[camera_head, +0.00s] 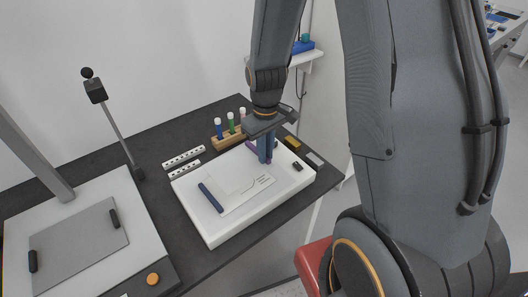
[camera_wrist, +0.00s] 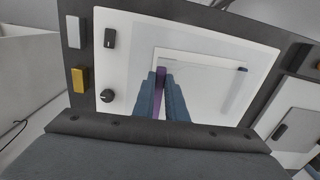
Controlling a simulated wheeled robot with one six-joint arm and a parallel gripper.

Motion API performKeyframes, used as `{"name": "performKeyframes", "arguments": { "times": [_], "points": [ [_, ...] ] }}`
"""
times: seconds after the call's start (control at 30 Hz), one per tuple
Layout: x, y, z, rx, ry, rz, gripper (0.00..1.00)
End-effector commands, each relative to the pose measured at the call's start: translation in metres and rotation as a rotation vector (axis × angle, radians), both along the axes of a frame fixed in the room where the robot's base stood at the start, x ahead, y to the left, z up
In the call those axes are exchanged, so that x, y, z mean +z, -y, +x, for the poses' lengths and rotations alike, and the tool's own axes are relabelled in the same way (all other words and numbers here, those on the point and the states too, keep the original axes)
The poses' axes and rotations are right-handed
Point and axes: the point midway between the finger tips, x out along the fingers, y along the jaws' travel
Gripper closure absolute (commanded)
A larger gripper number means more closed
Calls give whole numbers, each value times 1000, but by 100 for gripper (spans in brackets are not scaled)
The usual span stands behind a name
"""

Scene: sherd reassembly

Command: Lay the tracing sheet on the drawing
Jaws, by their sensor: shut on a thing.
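My gripper (camera_head: 265,158) is low over the right back part of a white light box (camera_head: 212,232). It is shut on a purple strip (camera_wrist: 159,82), seen between the fingers in the wrist view (camera_wrist: 161,76). A pale sheet with dark lines, seemingly the drawing (camera_head: 259,187), lies on the box. A paler, see-through sheet, seemingly the tracing sheet (camera_head: 224,178), overlaps it on the left. A dark blue bar (camera_head: 211,197) lies along the left side; it also shows in the wrist view (camera_wrist: 234,94). I cannot tell whether the purple strip is joined to the tracing sheet.
A rack of capped tubes (camera_head: 230,133) and white perforated strips (camera_head: 183,157) stand behind the box. A yellow block (camera_head: 292,142) and a grey block (camera_head: 314,158) lie at its right. A copy stand with a grey board (camera_head: 80,247) fills the left.

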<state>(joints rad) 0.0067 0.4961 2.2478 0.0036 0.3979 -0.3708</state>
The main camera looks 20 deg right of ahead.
Motion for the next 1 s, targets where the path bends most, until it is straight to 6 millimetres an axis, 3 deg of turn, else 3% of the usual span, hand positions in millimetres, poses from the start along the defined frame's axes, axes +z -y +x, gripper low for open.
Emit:
{"name": "performKeyframes", "arguments": {
  "times": [0.67,1.0],
  "points": [
    [-22,-1,0,2,1,0,100],
    [-44,-1,0,2,0,1,100]
  ]
}}
